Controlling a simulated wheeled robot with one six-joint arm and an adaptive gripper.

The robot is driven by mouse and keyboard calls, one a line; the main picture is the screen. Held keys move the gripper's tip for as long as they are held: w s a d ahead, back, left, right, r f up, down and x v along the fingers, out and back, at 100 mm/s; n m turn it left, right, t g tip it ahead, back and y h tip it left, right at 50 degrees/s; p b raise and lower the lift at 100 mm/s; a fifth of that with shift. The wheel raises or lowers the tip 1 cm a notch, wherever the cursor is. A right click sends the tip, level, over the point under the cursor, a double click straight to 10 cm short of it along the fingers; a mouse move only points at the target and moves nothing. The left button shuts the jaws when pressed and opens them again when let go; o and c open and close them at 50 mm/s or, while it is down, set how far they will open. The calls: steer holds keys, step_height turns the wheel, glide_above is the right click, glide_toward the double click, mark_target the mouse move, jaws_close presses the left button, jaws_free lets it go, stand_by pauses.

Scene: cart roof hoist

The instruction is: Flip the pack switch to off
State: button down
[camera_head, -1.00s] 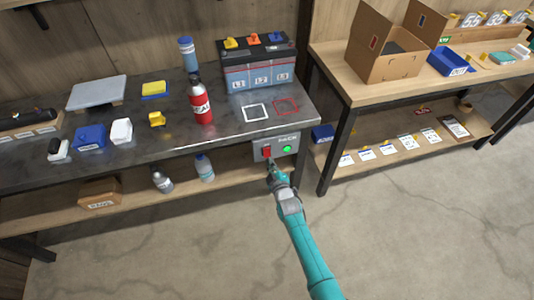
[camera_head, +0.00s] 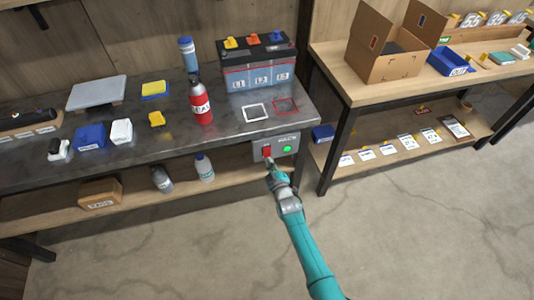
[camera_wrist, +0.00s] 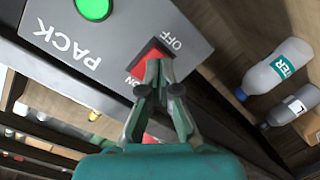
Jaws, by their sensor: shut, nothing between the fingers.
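The pack switch is a red rocker (camera_wrist: 151,58) on a grey box marked PACK (camera_wrist: 120,25), with ON and OFF printed at its two ends. In the head view the box (camera_head: 277,146) hangs under the front edge of the bench, with the red rocker (camera_head: 267,151) on its left. A round green light (camera_head: 287,149) glows beside the rocker; it also shows in the wrist view (camera_wrist: 93,8).
The bench top (camera_head: 230,133) above holds a battery (camera_head: 258,72), a red bottle (camera_head: 201,103) and several small items. A second bench (camera_head: 370,95) is at right. Open floor lies in front.

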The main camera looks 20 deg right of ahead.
steer(key=shift+w+f, duration=0.1)
steer(key=shift+w, duration=0.95)
stand_by(0.5)
steer(key=shift+s, duration=0.15)
steer(key=s+r, duration=0.1)
steer(key=s, duration=0.5)
steer(key=shift+s, duration=0.35)
stand_by(0.4)
stand_by(0.4)
steer(key=s+r+m, duration=0.2)
steer(key=s+m, duration=0.2)
steer(key=s, duration=2.5)
steer(key=s+r+m+g, duration=0.1)
steer(key=s+r+m, duration=0.4)
steer(key=s+r, duration=1.6)
steer(key=shift+v, duration=0.8)
